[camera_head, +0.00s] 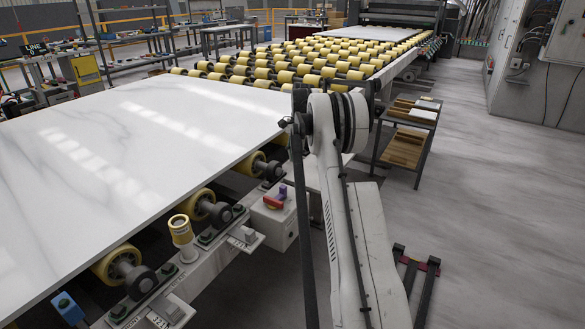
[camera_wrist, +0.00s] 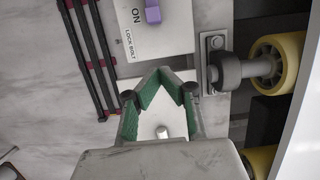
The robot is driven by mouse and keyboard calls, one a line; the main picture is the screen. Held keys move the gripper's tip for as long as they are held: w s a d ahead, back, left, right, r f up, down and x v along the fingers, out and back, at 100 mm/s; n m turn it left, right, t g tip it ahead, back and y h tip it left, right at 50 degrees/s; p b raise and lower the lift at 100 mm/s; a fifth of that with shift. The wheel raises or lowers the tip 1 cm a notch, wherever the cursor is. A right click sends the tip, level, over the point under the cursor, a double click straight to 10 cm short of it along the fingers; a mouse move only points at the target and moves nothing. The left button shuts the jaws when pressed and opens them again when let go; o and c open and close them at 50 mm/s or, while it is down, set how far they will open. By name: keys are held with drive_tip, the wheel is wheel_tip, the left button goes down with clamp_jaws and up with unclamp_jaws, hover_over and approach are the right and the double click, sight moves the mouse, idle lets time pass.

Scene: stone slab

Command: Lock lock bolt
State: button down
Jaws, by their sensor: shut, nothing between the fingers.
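The lock bolt panel (camera_wrist: 155,45) is a pale plate at the top of the wrist view, marked "ON" and "LOCK BOLT". A purple knob (camera_wrist: 152,12) sits on it at the top edge. In the head view the same pale control box (camera_head: 275,220) stands beside the conveyor, with a purple knob (camera_head: 283,191) and a red handle (camera_head: 272,202) on top. My gripper (camera_wrist: 160,92), with green-lined fingers, is shut and empty, below the label in the picture. My gripper is hidden in the head view.
A white stone slab (camera_head: 140,140) lies on yellow rollers (camera_head: 200,205) left of the box. A yellow roller (camera_wrist: 277,62) is close on the right in the wrist view. A shelf cart (camera_head: 405,148) stands behind my arm. The floor at right is mostly clear.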

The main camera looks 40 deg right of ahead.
drive_tip(key=shift+v, duration=1.05)
